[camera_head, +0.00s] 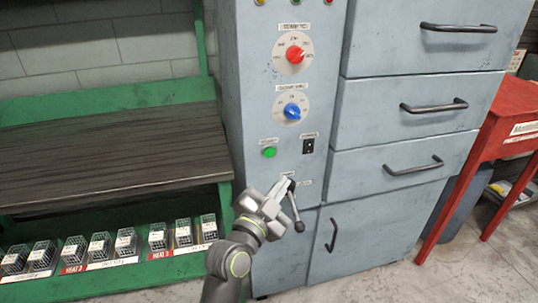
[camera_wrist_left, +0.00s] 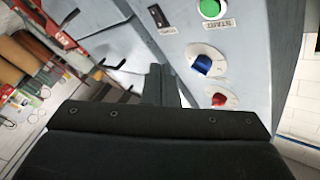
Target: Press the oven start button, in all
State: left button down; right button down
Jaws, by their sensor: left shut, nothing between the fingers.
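The green button (camera_head: 269,152) is on the lower left of the grey oven's front panel (camera_head: 255,100). In the left wrist view the green button (camera_wrist_left: 207,8) sits at the top edge, partly cut off, beside a label reading START. My left gripper (camera_head: 288,182) is in front of the panel, below and to the right of the button, and appears clear of it. Its fingers are shut and empty; they also show in the left wrist view (camera_wrist_left: 160,82). My right gripper is not in view.
A red knob (camera_head: 294,54) and a blue knob (camera_head: 292,111) are above the button. A black switch (camera_head: 308,146) is to its right. A dark lever (camera_head: 297,210) is close beside my left gripper. Grey drawers (camera_head: 400,105) with handles stand right; a green-framed bench (camera_head: 100,160) stands left.

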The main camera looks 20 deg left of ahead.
aim_at(269, 152)
pick_arm(q)
jog(key=shift+w+a, duration=0.1)
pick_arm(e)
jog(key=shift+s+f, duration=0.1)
